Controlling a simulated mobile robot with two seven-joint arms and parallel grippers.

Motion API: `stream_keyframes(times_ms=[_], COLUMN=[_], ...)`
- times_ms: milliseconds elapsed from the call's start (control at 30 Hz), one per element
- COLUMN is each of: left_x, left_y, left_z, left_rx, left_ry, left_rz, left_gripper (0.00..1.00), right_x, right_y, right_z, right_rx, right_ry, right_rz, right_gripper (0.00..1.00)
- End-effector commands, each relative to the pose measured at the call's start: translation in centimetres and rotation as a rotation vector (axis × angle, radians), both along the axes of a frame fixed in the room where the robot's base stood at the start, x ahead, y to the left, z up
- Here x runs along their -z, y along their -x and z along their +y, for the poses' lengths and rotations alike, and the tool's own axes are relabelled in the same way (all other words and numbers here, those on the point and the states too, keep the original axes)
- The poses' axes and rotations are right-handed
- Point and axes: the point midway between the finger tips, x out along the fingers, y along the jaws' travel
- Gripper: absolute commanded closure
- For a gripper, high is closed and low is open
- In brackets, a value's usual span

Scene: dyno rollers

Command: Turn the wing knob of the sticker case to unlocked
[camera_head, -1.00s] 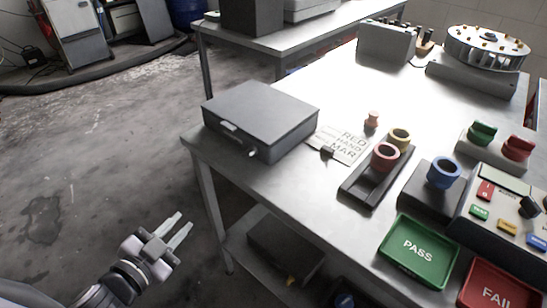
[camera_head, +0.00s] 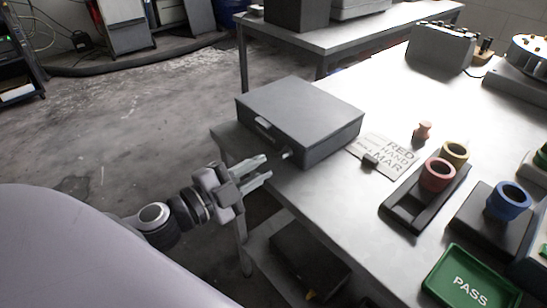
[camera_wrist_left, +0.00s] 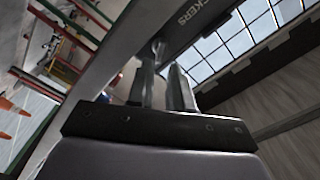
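The sticker case (camera_head: 300,112) is a closed dark grey box at the table's left corner, with a pale handle (camera_head: 264,126) on its front. The small wing knob (camera_head: 286,155) sticks out low on that front, right of the handle. My left gripper (camera_head: 267,166) is just in front of the knob, its two fingers parallel with a narrow gap and nothing clearly between them. In the left wrist view, the fingers (camera_wrist_left: 164,75) point at the case front (camera_wrist_left: 185,22), which bears partial lettering. The knob (camera_wrist_left: 158,47) shows small near the fingertips; contact cannot be told. My right gripper is out of view.
A printed card (camera_head: 388,154) lies right of the case. A green PASS tray (camera_head: 470,280) lies at the near right. A shelf is below the table.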

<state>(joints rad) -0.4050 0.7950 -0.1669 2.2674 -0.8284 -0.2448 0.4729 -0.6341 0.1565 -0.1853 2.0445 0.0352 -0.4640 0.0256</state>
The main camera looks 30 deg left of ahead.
Motion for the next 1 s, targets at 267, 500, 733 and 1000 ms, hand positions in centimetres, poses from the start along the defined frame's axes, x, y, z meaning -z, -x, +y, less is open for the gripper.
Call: stream_keyframes(times_ms=[267, 500, 733, 1000], left_x=[-0.2, 0.0, 0.1, 0.1], left_y=[-2.5, -3.8, -4.0, -4.0], left_z=[-0.8, -1.3, -1.4, -1.4], left_rx=[-0.001, -0.001, -0.001, -0.001], left_ry=[0.001, 0.000, 0.000, 0.000], left_rz=[-0.002, 0.001, 0.001, 0.001], left_gripper=[0.80, 0.80, 0.80, 1.00], right_x=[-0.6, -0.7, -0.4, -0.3], right_y=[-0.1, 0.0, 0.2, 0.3], right_z=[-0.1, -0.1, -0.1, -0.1], right_rx=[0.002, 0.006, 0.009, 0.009], right_ry=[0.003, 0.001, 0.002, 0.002], right_rz=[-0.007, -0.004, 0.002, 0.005], right_gripper=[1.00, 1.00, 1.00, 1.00])
